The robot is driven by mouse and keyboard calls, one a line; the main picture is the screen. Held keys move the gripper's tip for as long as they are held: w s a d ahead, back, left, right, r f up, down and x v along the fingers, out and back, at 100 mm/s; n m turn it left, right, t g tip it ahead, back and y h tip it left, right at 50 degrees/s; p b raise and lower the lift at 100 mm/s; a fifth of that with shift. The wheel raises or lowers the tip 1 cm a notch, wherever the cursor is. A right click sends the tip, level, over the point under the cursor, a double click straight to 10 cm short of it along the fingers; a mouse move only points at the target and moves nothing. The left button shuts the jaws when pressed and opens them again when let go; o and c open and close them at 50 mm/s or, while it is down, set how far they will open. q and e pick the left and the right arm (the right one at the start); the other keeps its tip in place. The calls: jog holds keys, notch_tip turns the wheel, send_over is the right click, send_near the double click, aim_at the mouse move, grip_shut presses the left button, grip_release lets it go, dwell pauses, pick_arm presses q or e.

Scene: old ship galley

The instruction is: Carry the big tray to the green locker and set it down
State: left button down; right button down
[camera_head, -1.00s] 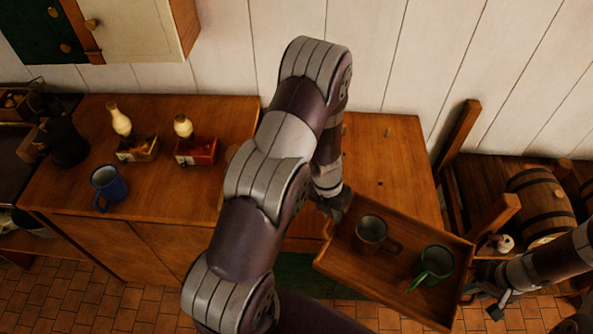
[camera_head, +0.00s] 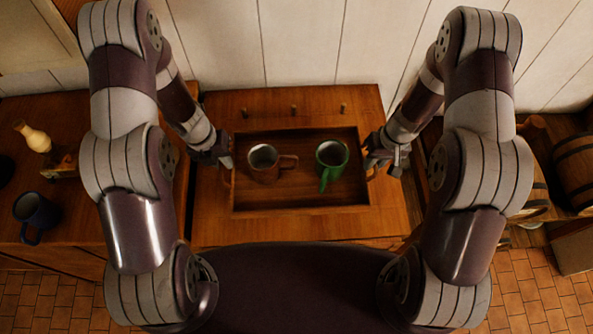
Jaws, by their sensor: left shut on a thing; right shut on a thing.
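The big wooden tray (camera_head: 300,200) is level in the middle of the view, over the wooden top of the locker (camera_head: 220,232). I cannot tell whether it touches that top. A brown mug (camera_head: 264,168) and a green mug (camera_head: 330,170) stand upright in it. My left gripper (camera_head: 227,170) is shut on the tray's left end handle. My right gripper (camera_head: 373,168) is shut on its right end handle. The locker's front is hidden by my body.
Small pegs (camera_head: 294,110) stand along the back of the locker top. Barrels (camera_head: 575,165) are at the right.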

pick_arm(q)
jog(key=shift+w+f, duration=0.1)
pick_arm(e)
jog(key=shift+f, duration=0.1)
